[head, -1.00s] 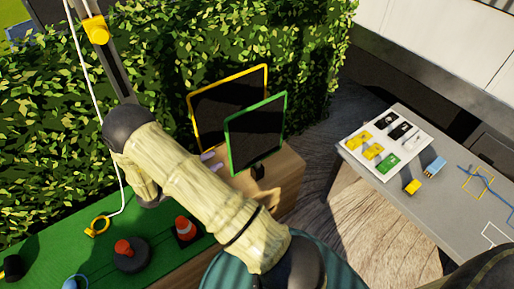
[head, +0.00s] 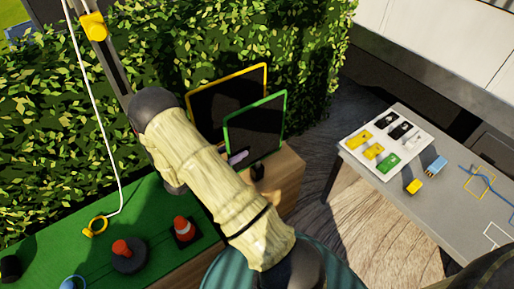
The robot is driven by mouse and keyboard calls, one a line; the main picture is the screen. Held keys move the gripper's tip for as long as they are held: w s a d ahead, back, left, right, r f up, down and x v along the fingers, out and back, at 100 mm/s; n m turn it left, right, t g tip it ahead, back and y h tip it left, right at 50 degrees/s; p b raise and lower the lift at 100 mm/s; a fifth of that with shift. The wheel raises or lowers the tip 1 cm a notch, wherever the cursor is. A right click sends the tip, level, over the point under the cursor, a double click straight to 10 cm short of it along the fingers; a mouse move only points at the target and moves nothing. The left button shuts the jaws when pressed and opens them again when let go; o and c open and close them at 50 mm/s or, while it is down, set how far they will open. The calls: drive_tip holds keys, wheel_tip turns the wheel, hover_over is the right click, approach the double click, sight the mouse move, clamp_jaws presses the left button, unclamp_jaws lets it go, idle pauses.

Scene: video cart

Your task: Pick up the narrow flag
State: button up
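I cannot make out a narrow flag in the head view. My arm crosses the middle of the picture, and its far part bends down and away behind the upper link. My gripper is not in view. A small pale pinkish piece (head: 238,157) shows in front of the green-framed dark panel (head: 254,128); I cannot tell what it is. The arm hides part of the wooden cart top around it.
A yellow-framed panel (head: 228,98) stands behind the green one, near the hedge (head: 200,45). A grey table (head: 440,200) at right bears a white board (head: 372,137).

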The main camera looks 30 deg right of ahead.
drive_tip(key=shift+d, duration=1.05)
drive_tip(key=shift+w+r, duration=0.1)
clamp_jaws()
